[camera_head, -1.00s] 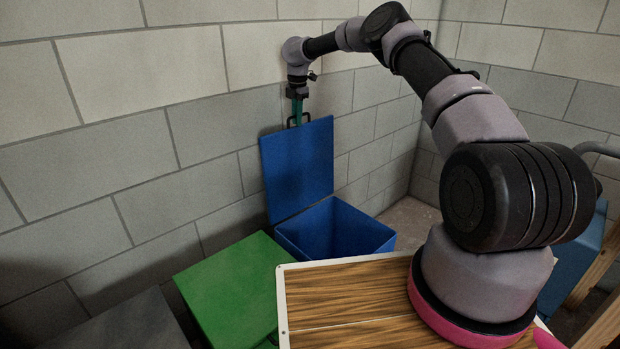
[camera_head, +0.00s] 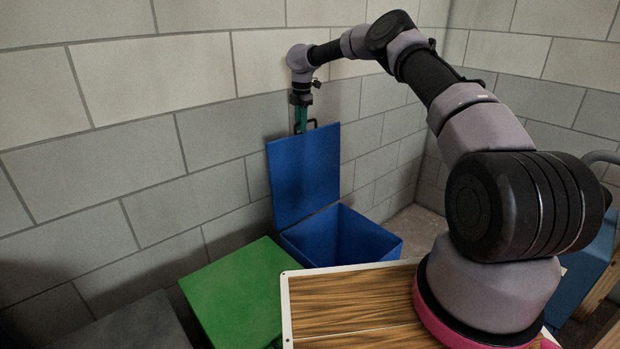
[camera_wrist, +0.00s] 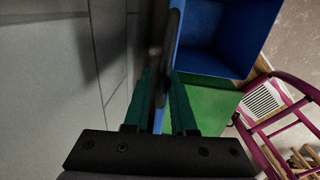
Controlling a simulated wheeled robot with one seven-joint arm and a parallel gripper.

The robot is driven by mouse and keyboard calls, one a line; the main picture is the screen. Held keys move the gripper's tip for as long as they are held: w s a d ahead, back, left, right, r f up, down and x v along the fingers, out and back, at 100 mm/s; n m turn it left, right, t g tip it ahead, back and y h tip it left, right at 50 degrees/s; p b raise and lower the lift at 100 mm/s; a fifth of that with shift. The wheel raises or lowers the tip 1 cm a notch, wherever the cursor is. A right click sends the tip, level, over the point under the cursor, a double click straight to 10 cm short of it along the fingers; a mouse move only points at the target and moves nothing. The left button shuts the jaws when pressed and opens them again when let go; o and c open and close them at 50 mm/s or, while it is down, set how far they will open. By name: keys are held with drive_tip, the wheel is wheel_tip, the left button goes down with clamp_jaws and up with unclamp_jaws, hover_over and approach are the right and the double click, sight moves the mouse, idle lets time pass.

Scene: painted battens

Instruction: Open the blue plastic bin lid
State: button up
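The blue plastic bin (camera_head: 365,232) stands in the corner by the block wall. Its blue lid (camera_head: 303,178) is raised, standing nearly upright at the wall side, and the inside of the bin shows. A dark handle (camera_head: 314,123) is at the lid's top edge. My gripper (camera_head: 301,130) points down at this handle. In the wrist view, my gripper's green fingers (camera_wrist: 161,78) are on either side of the lid's edge and the dark handle. Whether they press on the handle cannot be seen. The bin (camera_wrist: 222,40) also shows there at the upper right.
A green-lidded bin (camera_head: 238,288) stands left of the blue one, with a dark grey one (camera_head: 135,325) farther left. A wood-striped board with a pale rim (camera_head: 350,308) lies in front. The block wall (camera_head: 215,160) is close behind the lid. A magenta frame (camera_wrist: 262,128) stands at right.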

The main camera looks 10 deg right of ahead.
drive_tip(key=shift+s+a+r, duration=0.1)
drive_tip(key=shift+s+r, duration=0.05)
drive_tip(key=shift+r, duration=1.05)
drive_tip(key=shift+s+a+r, duration=0.1)
drive_tip(key=shift+s+r, duration=0.1)
drive_tip(key=shift+r, duration=0.95)
drive_tip(key=shift+s+a+r, duration=0.1)
drive_tip(key=shift+s+r, duration=0.05)
drive_tip(key=shift+r, duration=1.05)
